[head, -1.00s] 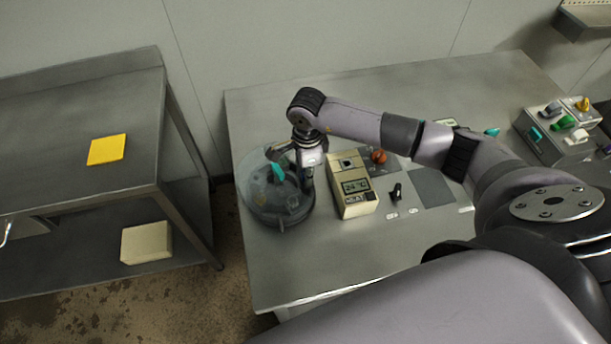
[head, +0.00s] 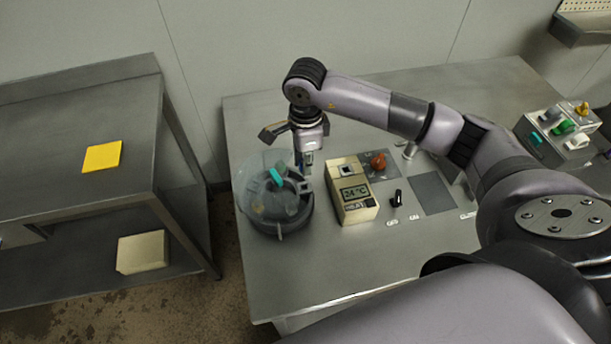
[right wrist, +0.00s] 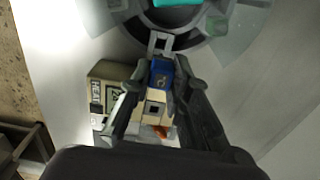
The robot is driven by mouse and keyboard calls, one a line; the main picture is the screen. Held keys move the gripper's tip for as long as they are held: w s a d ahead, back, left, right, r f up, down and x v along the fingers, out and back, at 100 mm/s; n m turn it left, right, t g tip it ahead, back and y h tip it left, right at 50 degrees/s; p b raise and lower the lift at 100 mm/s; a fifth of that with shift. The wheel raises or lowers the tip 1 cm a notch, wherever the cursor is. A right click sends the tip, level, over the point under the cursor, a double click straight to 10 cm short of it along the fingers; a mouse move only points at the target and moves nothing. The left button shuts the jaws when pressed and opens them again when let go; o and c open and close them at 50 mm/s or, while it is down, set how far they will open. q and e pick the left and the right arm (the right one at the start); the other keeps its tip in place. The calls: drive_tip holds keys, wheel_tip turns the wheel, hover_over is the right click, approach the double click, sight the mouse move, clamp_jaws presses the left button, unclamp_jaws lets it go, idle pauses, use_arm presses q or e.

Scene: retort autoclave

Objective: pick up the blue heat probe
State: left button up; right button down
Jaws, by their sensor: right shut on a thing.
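The blue heat probe (right wrist: 160,73) shows as a small blue block between the fingers of my right gripper (right wrist: 163,88) in the right wrist view. The fingers are shut on it. In the head view my right gripper (head: 306,164) points down over the steel table, between the round clear-walled vessel and the beige temperature box. Only a small sliver of blue shows there at the fingertips; the rest of the probe is hidden. My left gripper is not in view.
The round vessel (head: 281,227) with a teal handle stands close left of the gripper. The beige box (head: 352,195) with a display stands close right. A red knob (head: 378,161) and a black switch (head: 396,198) lie beyond. The table front (head: 330,262) is clear.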

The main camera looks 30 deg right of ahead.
use_arm(q)
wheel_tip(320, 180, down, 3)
drive_tip(key=shift+b, duration=1.25)
use_arm(e)
wheel_tip(320, 180, up, 13)
drive_tip(key=shift+f, duration=0.15)
